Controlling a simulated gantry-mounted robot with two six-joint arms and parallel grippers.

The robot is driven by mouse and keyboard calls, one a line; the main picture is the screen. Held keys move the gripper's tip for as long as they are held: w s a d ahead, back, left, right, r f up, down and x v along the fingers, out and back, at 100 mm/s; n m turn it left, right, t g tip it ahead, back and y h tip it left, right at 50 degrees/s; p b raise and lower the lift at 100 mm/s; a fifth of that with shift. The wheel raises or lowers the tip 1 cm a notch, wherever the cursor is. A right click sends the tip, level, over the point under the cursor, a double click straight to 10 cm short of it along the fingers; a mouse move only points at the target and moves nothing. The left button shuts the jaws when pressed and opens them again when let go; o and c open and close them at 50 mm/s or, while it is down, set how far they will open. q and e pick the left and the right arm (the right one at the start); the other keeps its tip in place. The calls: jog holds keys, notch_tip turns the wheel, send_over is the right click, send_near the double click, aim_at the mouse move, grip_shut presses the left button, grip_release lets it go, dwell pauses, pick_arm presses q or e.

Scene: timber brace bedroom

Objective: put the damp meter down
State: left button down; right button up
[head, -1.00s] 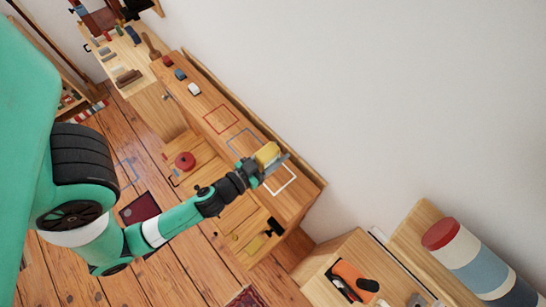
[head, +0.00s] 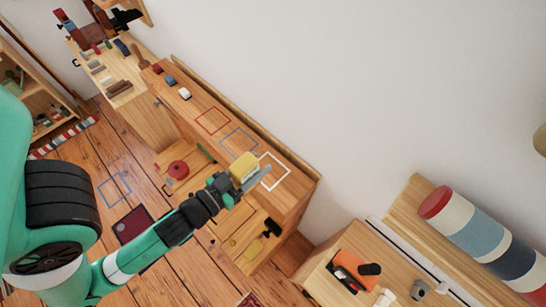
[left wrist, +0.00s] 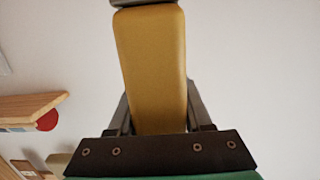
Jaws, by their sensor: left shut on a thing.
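The damp meter (head: 243,166) is a yellow block held in my left gripper (head: 247,178). In the left wrist view the damp meter (left wrist: 152,70) stands out between the fingers, with a grey end at the top of the picture. The gripper is shut on it. In the head view the meter appears in front of the wooden bench top (head: 225,143), just left of the white square outline (head: 284,185). Its height above the top is hard to tell. My right gripper is not in view.
The bench top also carries a blue outline (head: 238,129) and a red outline (head: 212,108). Small red, blue and white blocks (head: 184,93) sit at its far end. A red round object (head: 178,169) is on a lower shelf. An orange caddy (head: 350,268) stands lower right.

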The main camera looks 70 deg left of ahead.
pick_arm(q)
jog(key=w+a+f+b, duration=0.2)
jog(key=f, duration=0.2)
jog(key=w+a+f+b, duration=0.5)
jog(key=w+a+f, duration=0.1)
jog(key=f, duration=0.1)
jog(key=shift+w+a+f, duration=0.1)
jog(key=shift+w+f, duration=0.15)
jog(key=shift+f, duration=0.1)
jog(key=shift+f+b, duration=0.35)
jog(key=shift+b, duration=0.2)
jog(key=shift+r, duration=0.25)
jog(key=shift+f, duration=0.25)
jog(key=shift+c, duration=1.6)
grip_release()
jog(key=shift+r, duration=0.1)
